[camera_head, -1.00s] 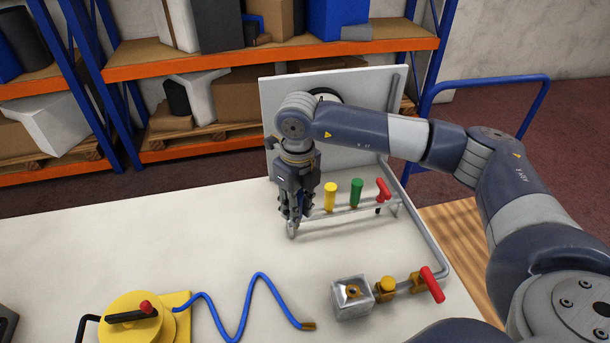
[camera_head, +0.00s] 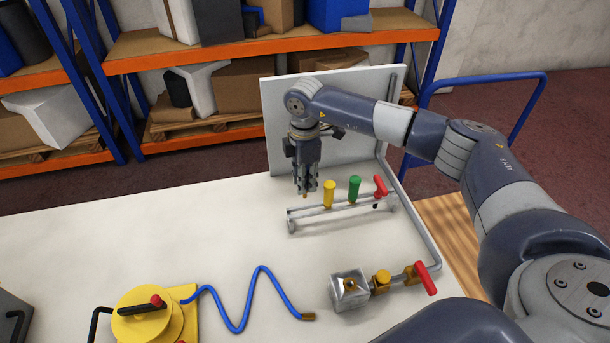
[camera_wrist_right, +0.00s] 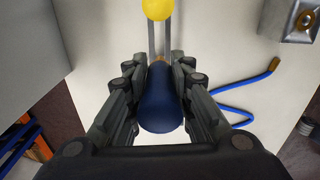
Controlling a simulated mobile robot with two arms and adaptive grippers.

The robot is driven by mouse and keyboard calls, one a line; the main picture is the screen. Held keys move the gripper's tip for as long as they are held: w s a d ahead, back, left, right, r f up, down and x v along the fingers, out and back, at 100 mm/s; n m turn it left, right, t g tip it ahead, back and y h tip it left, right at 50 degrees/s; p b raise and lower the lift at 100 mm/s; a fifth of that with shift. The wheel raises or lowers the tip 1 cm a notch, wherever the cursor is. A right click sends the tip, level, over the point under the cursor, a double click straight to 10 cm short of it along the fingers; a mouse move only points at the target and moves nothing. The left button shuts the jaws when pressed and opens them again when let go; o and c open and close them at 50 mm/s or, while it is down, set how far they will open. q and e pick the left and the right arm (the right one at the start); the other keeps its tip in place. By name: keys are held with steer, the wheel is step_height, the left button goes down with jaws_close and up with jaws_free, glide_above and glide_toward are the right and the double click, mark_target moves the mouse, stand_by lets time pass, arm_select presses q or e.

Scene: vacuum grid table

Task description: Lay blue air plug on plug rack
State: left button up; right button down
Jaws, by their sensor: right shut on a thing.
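The blue air plug (camera_wrist_right: 161,100) has a dark blue body and a small brass tip. My right gripper (camera_head: 306,188) is shut on it; the wrist view shows its fingers on both sides of the body. In the head view the fingers hide most of the plug, and only a brownish tip shows below them. The gripper points down, above the left end of the plug rack (camera_head: 345,211), a pair of metal rails on the table. My left gripper is not in view.
A white panel (camera_head: 285,100) stands behind the rack. A metal block (camera_head: 349,291) with a red-handled valve (camera_head: 425,278) is at the front right. A blue hose (camera_head: 262,275) runs from a yellow device (camera_head: 150,320). The table's left middle is clear.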

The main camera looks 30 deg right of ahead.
mark_target(305, 197)
steer(key=shift+m, duration=0.3)
steer(key=shift+d+f+b, duration=0.1)
steer(key=shift+f+b, duration=1.2)
steer(key=shift+f, duration=0.75)
steer(key=shift+f+b, duration=1.35)
steer(key=shift+f, duration=0.8)
steer(key=c, duration=1.3)
jaws_free()
steer(key=shift+c, duration=0.2)
steer(key=shift+r, duration=0.15)
step_height(305, 197, up, 12)
steer(key=shift+f, duration=0.15)
